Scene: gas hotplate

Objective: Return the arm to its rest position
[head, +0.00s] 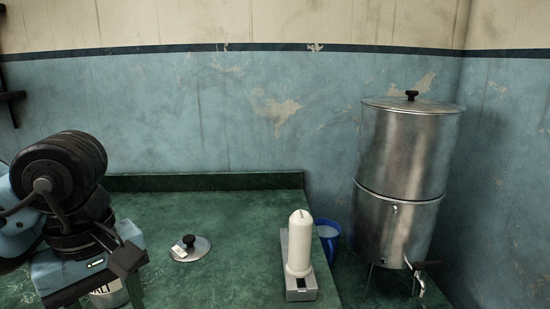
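My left arm comes in from the left edge. Its gripper (106,302) points down at the lower left, above the green counter (230,225). Its dark fingers stand apart, and their tips are cut off by the bottom edge. A white container with dark lettering (108,295) shows between and behind the fingers, mostly hidden. I cannot tell whether the fingers touch it. My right gripper is not in view.
A round metal lid (190,253) with a black knob and a small tag lies on the counter. A white cylinder (299,248) stands on a grey base (301,294). A blue cup (328,242) and a tall metal dispenser (405,165) stand at right. The counter between lid and cylinder is clear.

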